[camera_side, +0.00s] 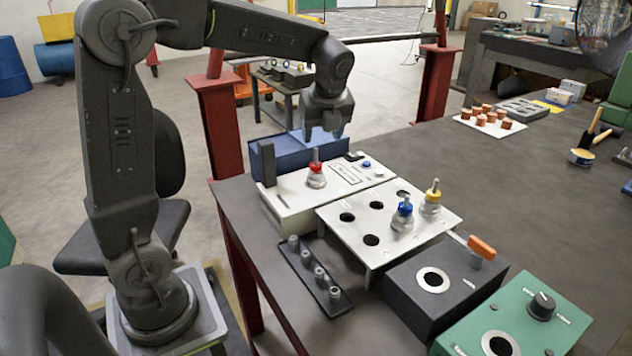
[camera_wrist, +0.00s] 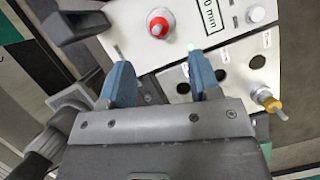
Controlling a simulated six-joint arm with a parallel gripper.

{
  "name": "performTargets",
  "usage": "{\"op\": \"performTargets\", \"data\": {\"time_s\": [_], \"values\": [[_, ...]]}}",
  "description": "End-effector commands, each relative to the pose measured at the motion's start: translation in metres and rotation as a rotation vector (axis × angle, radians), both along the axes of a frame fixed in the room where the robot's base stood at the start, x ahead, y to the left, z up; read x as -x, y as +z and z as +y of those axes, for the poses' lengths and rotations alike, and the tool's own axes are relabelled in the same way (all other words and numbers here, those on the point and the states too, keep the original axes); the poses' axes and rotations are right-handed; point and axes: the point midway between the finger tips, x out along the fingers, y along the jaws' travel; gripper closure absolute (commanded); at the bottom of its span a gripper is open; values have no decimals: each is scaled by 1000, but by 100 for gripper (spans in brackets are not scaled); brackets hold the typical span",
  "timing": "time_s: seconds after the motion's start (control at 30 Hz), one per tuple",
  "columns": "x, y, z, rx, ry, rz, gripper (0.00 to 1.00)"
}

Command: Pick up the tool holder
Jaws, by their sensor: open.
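Three metal tool holders stand upright. The red-ringed tool holder (camera_side: 316,175) is on a white box-shaped device (camera_side: 285,207); it also shows in the wrist view (camera_wrist: 159,24), beyond the gap between my fingertips. The blue-ringed tool holder (camera_side: 402,214) and the yellow-ringed tool holder (camera_side: 430,200) stand on a white plate with round holes (camera_side: 372,256). The yellow one also shows in the wrist view (camera_wrist: 268,100); the blue one I cannot make out there. My gripper (camera_side: 322,139), with blue fingers in the wrist view (camera_wrist: 159,64), is open and empty above the device, apart from the holders.
A black tray with several metal pieces (camera_side: 338,308) lies in front of the plate. A dark box (camera_side: 440,300) with an orange handle and a green box (camera_side: 540,318) with a knob stand to the right. A blue bin (camera_side: 275,155) is behind the device. The far tabletop has free room.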

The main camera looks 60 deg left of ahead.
Motion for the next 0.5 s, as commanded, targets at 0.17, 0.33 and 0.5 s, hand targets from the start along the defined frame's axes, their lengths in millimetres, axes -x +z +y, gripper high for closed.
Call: {"op": "performTargets", "data": {"time_s": [0.17, 0.33, 0.5], "values": [[-3, -27, 11, 1, 3, 1, 43], [-4, -36, 14, 1, 1, -1, 43], [-4, -56, 23, 2, 3, 3, 43]]}}
